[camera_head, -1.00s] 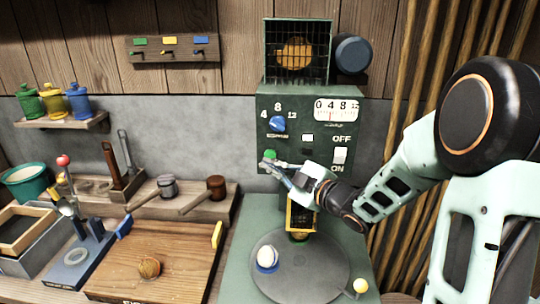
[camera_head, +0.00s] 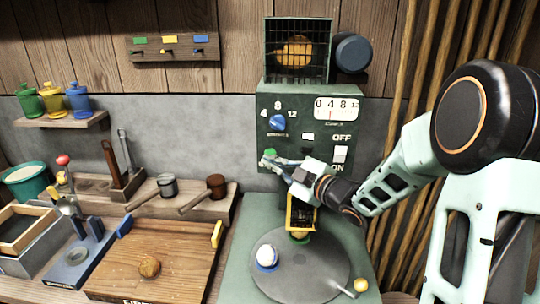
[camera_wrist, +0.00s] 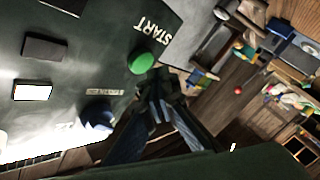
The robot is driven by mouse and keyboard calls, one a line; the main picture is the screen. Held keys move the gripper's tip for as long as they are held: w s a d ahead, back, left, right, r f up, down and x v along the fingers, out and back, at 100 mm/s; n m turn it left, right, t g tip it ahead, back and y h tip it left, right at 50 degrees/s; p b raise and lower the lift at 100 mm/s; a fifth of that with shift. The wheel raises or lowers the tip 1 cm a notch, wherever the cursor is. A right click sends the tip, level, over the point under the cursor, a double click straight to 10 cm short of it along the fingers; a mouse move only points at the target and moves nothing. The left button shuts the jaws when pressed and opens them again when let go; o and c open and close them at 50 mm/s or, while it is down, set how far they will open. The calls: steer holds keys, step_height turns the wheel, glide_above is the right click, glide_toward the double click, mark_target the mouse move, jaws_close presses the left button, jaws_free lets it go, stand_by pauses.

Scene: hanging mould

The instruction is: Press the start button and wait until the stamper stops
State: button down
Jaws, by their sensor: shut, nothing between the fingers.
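The green start button (camera_head: 270,154) is on the lower left of the dark green machine panel (camera_head: 345,125). In the wrist view the button (camera_wrist: 141,62) sits beside the white START lettering. My gripper (camera_head: 268,163) is shut and empty, its fingertips just below the button in the head view. In the wrist view the fingertips (camera_wrist: 160,85) are close beside the button; I cannot tell whether they touch it. A small black stamper-like part in a yellow frame (camera_head: 301,214) hangs above a grey round plate (camera_head: 315,268). A white rounded piece (camera_head: 267,255) sits on the plate.
The panel also has a blue dial (camera_head: 277,123), a gauge (camera_head: 336,108), a pale lamp (camera_head: 308,136) and a white OFF/ON switch (camera_head: 340,154). A wooden board (camera_head: 180,250) with a round ball lies at left. Wooden poles stand at right.

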stand_by(0.7)
steer(key=shift+w, duration=0.45)
steer(key=shift+w+b, duration=0.3)
steer(key=shift+w, duration=0.2)
stand_by(0.4)
stand_by(0.4)
steer(key=shift+s+b, duration=0.35)
steer(key=shift+s, duration=0.55)
steer(key=shift+s+b, duration=0.55)
steer(key=shift+s, duration=2)
steer(key=shift+w, duration=0.1)
